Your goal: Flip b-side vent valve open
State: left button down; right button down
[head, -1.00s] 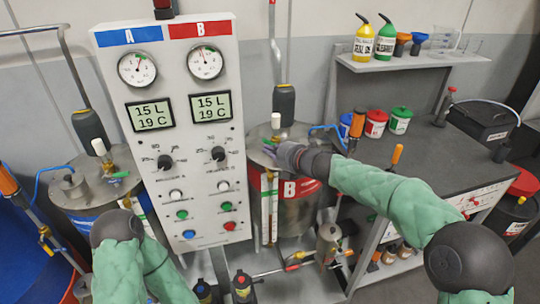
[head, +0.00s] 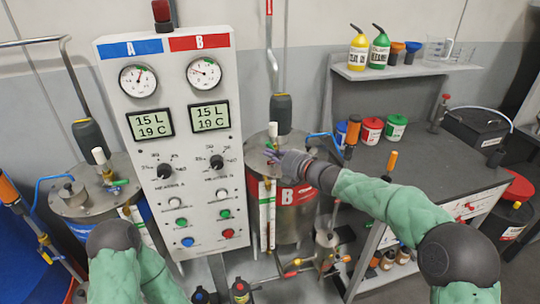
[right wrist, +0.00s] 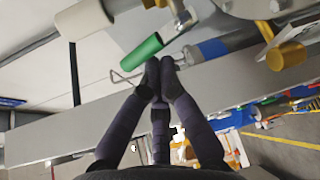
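The B tank (head: 290,222), a metal drum with a red band marked B, stands right of the control panel. My right gripper (head: 276,157) is over its lid, beside the upright white-capped fitting (head: 273,130). In the right wrist view a green valve handle (right wrist: 146,52) lies slantwise just beyond the fingertips of my right gripper (right wrist: 160,68). The fingertips are together with nothing seen between them. Whether they touch the handle I cannot tell. My gripper mostly hides the valve in the head view. Of my left arm only upper links show.
The control panel (head: 180,130) with gauges and knobs stands left of the B tank. The A tank (head: 90,190) is at the far left. A grey bench (head: 440,160) is on the right. A white cylinder (right wrist: 85,18) and brass fitting (right wrist: 287,55) flank the handle in the wrist view.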

pick_arm(q)
jog(key=shift+r+p, duration=0.45)
jog(key=shift+r, duration=0.1)
pick_arm(e)
jog(key=shift+w+d+r+m+y, duration=0.1)
jog(key=shift+d+r+m+y, duration=0.2)
jog(key=shift+m, duration=0.4)
pick_arm(q)
jog(key=shift+r, duration=0.1)
pick_arm(e)
jog(key=shift+t, duration=0.3)
jog(key=shift+d, duration=0.1)
